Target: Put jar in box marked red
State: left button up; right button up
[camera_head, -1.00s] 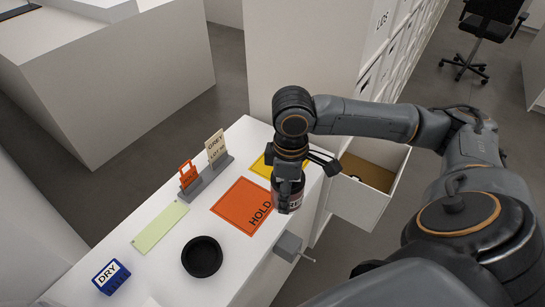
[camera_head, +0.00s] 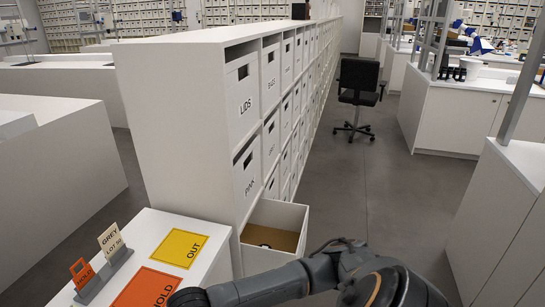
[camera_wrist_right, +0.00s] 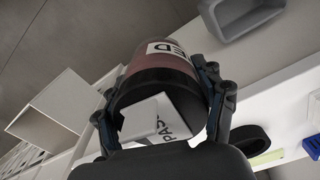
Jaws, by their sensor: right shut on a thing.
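The jar (camera_wrist_right: 158,62) shows in the right wrist view, with reddish contents, a black lid and a white label on which "ED" can be read. My right gripper (camera_wrist_right: 160,88) is shut around it, one finger on each side. In the head view the jar and the right gripper are out of sight. A pulled-out open box (camera_head: 275,240) juts from the shelf unit; its front marking is not visible. It also shows in the right wrist view (camera_wrist_right: 62,105). My left gripper is not in view.
The shelf unit holds boxes marked LIDS (camera_head: 244,100) and PINK (camera_head: 247,180). The white counter carries a yellow OUT mat (camera_head: 180,248), an orange HOLD mat (camera_head: 145,290) and upright GREY (camera_head: 112,240) and HOLD (camera_head: 83,272) cards. A chair (camera_head: 357,90) stands in the aisle.

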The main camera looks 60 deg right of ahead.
aim_at(281, 240)
jog(key=l+u, duration=0.1)
jog(key=l, duration=1.2)
jog(key=l+u, duration=0.15)
jog(key=l, duration=0.5)
jog(key=l+u, duration=0.1)
jog(key=l, duration=0.55)
jog(key=k+l, duration=0.1)
jog(key=l, duration=0.5)
jog(key=l+u, duration=0.15)
jog(key=l, duration=0.5)
jog(key=k+l, duration=0.15)
jog(key=l, duration=0.5)
jog(key=i+u, duration=0.05)
